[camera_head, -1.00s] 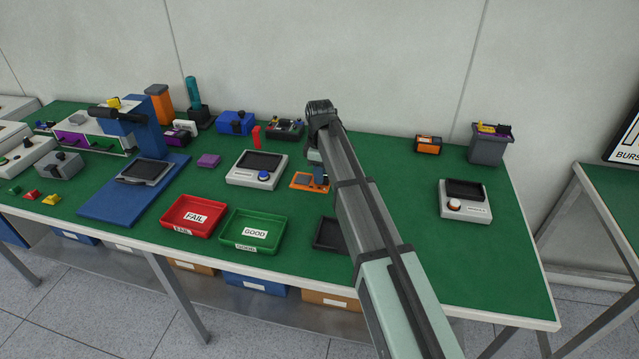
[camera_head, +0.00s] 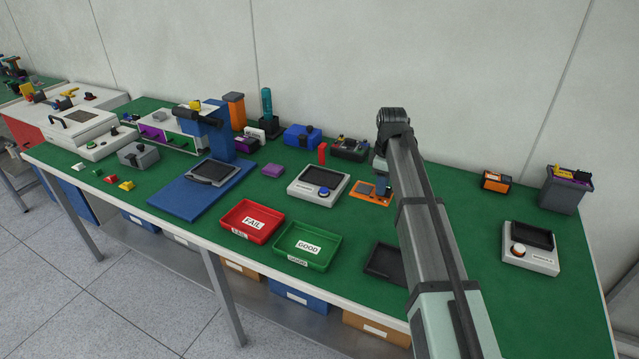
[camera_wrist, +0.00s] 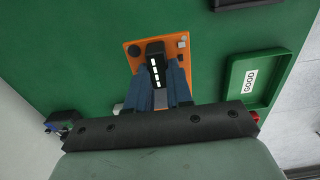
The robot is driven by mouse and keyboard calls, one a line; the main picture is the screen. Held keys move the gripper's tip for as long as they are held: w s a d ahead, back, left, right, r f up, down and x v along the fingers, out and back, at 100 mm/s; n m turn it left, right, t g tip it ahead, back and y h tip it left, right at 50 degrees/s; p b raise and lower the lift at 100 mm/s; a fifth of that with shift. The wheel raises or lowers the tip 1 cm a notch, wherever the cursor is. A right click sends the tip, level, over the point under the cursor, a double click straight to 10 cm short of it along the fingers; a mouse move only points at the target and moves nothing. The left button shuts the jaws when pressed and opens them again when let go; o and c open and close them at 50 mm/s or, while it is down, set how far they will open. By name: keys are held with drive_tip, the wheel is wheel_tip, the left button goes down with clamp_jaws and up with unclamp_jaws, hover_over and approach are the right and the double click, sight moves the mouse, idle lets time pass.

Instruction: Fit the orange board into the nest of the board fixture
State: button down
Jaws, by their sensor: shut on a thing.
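The orange board (camera_head: 369,193) is at the right-middle of the green bench in the head view, close to the bench top; I cannot tell whether it touches. In the wrist view the orange board (camera_wrist: 178,44) lies beneath my gripper (camera_wrist: 157,80), whose blue-grey fingers are shut on the dark block standing on the board. In the head view my arm partly hides my gripper (camera_head: 381,181). Left of the board stands a pale fixture (camera_head: 301,187) with a dark, empty-looking recess and a blue button. A similar pale unit (camera_head: 541,261) with an orange-and-white knob stands far right.
A green GOOD tray (camera_head: 283,244) and red FAIL tray (camera_head: 233,224) lie in front of the pale fixture. A black tray (camera_head: 376,270) is partly behind my arm. A blue press base (camera_head: 185,205) stands left. Bench between my arm and the right unit is clear.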

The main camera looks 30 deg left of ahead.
drive_tip(key=shift+a, duration=0.1)
drive_tip(key=shift+s+a, duration=0.2)
drive_tip(key=shift+a, duration=0.1)
drive_tip(key=shift+n, duration=0.3)
drive_tip(key=a, duration=0.1)
drive_tip(key=a+r, duration=0.1)
drive_tip(key=a, duration=0.2)
drive_tip(key=shift+s+a+r, duration=0.1)
drive_tip(key=shift+s+r, duration=0.25)
drive_tip(key=shift+r, duration=0.05)
drive_tip(key=w+a+r, duration=0.3)
drive_tip(key=a, duration=0.3)
wheel_tip(320, 180, up, 6)
drive_tip(key=r, duration=0.1)
hover_over(329, 180)
wheel_tip(329, 180, down, 18)
drive_tip(key=shift+w+f, duration=0.1)
drive_tip(key=shift+f, duration=0.15)
drive_tip(key=c, duration=1)
unclamp_jaws()
